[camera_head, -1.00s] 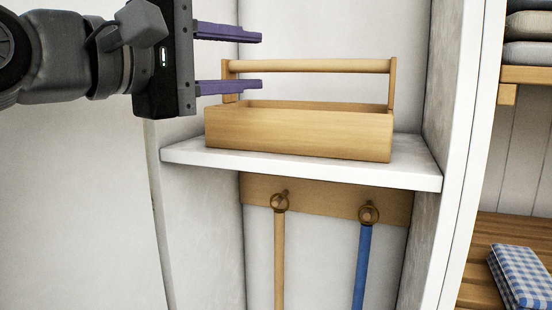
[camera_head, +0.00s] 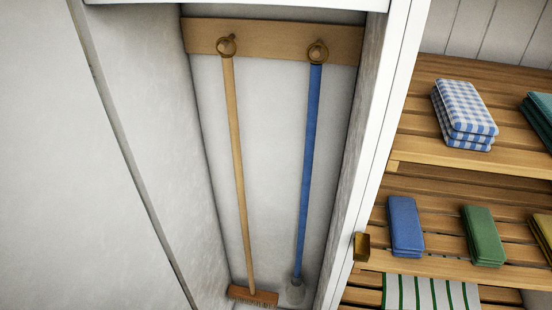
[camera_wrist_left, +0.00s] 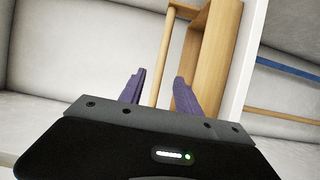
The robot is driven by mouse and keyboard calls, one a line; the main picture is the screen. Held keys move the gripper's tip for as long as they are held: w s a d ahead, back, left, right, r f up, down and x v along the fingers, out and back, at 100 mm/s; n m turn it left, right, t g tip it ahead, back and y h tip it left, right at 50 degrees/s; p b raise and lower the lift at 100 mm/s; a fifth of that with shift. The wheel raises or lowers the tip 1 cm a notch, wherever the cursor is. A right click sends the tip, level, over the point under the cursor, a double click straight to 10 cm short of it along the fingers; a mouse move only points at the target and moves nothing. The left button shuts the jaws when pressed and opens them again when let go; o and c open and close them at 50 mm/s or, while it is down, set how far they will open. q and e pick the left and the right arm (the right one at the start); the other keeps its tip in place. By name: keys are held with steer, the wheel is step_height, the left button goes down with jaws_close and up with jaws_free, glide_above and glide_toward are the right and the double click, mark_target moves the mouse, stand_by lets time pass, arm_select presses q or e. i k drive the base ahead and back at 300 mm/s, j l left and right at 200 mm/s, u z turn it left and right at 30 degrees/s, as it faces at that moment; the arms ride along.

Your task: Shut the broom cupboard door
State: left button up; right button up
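The broom cupboard stands open in the head view, its inside in plain sight. A broom with a wooden handle (camera_head: 238,170) and a blue-handled tool (camera_head: 309,170) hang from a wooden peg rail (camera_head: 270,38). A plain white panel (camera_head: 70,180) fills the left side; I cannot tell for sure whether it is the door. A small brass fitting (camera_head: 362,247) sits on the white right-hand frame (camera_head: 385,130). My left gripper (camera_wrist_left: 158,82) is open in the left wrist view, with nothing held between its purple fingers. My right gripper is not in view.
In the left wrist view, a wooden caddy (camera_wrist_left: 208,65) lies ahead of the fingers, its handle bar (camera_wrist_left: 165,50) showing between them. In the head view, slatted shelves (camera_head: 420,180) at right hold folded cloths, including a blue checked one (camera_head: 464,112).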

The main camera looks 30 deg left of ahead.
mark_target(78, 233)
steer(key=k+l, duration=0.25)
steer(key=l, duration=0.15)
steer(key=k+l, duration=0.25)
steer(key=l, duration=0.2)
steer(key=k+l, duration=0.25)
steer(key=l, duration=0.15)
steer(key=k+l, duration=0.25)
steer(key=l, duration=0.15)
